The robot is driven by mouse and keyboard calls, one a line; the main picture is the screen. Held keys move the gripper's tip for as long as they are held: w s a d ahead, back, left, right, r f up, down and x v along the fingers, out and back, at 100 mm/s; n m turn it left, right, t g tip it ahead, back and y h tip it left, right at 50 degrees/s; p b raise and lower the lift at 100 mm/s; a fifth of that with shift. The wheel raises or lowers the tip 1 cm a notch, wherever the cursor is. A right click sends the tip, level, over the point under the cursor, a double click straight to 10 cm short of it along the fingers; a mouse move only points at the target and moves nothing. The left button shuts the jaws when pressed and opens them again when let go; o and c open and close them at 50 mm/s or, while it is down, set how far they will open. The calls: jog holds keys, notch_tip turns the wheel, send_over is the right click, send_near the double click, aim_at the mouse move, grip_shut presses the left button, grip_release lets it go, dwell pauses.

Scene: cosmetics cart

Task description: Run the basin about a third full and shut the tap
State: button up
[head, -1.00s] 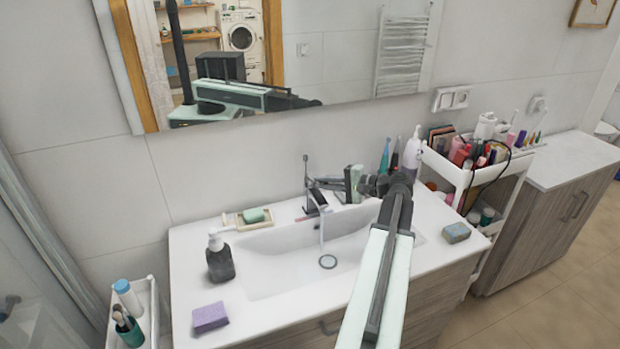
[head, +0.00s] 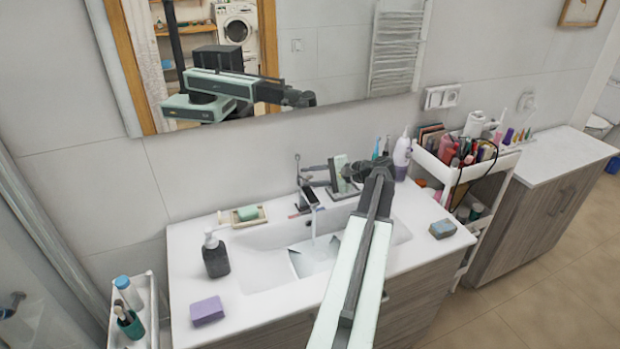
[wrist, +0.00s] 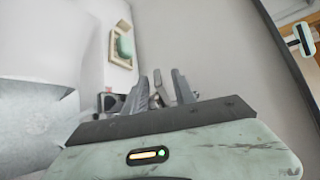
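The tap (head: 307,188) is a dark metal mixer at the back of the basin, with its thin lever standing up. A stream of water (head: 313,228) falls from its spout. In the white basin (head: 258,275), water (head: 318,258) with pale angular reflections covers the floor and hides the drain; its exact depth is hard to tell. My gripper (head: 318,178) is just right of the tap, pointing left. In the wrist view its fingers (wrist: 160,92) are apart, with a grey part of the tap showing between or beyond them. Contact cannot be told.
A soap dish (head: 227,220) with green soap, a dark pump bottle (head: 215,256), a purple sponge (head: 207,311) and a blue-tan sponge (head: 443,229) sit on the rim. Bottles stand behind my arm. A crowded cart (head: 470,165) is at right. The mirror is above.

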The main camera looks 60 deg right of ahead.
jog(key=shift+s+d+r, duration=0.15)
jog(key=shift+s+r, duration=0.05)
jog(key=shift+s, duration=0.15)
jog(key=p+v, duration=0.2)
jog(key=v, duration=0.5)
jog(key=shift+f, duration=0.1)
